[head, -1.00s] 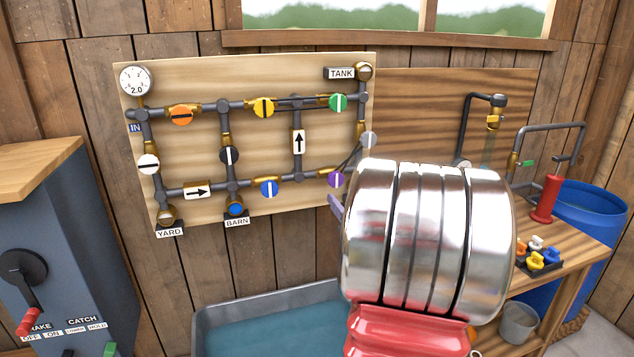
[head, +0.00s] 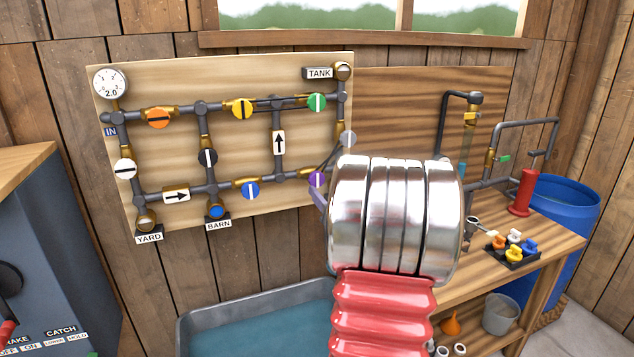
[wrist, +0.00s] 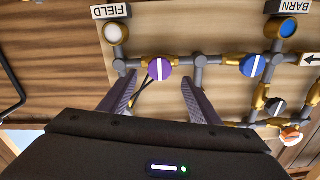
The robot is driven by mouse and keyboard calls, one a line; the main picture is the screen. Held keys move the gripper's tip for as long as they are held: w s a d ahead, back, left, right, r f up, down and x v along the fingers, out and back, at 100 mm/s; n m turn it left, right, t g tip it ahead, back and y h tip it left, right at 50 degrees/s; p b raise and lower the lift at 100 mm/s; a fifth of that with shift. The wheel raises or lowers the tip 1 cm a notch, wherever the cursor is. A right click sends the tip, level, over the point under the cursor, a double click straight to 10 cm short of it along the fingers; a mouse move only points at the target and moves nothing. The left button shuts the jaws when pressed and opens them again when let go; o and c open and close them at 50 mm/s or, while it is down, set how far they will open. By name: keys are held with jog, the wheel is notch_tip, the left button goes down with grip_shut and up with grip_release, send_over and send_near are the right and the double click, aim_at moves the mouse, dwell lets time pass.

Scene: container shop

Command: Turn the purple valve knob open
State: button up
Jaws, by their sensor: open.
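The purple valve knob (head: 317,179) sits at the lower right of the pipe board, with a white bar on its face. In the wrist view the purple knob (wrist: 158,69) is seen whole, its bar standing across the horizontal pipe. My gripper (wrist: 158,80) is open, with one finger on each side of the knob in the picture. I see no contact, and the depth gap is hard to tell. In the head view my metal wrist hides most of the gripper; only a bit of a purplish finger shows just below the knob.
A blue knob (head: 251,190) and a green knob (head: 317,102) are nearby on the same board (head: 240,75). A grey water trough (head: 190,325) stands below. A workbench (head: 560,243) with a tray of coloured knobs is at right. A FIELD label (wrist: 110,12) shows beside the purple knob.

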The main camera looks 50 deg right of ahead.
aim_at(317, 181)
jog(key=x, duration=0.9)
jog(key=shift+w, duration=0.1)
jog(key=c, duration=1.1)
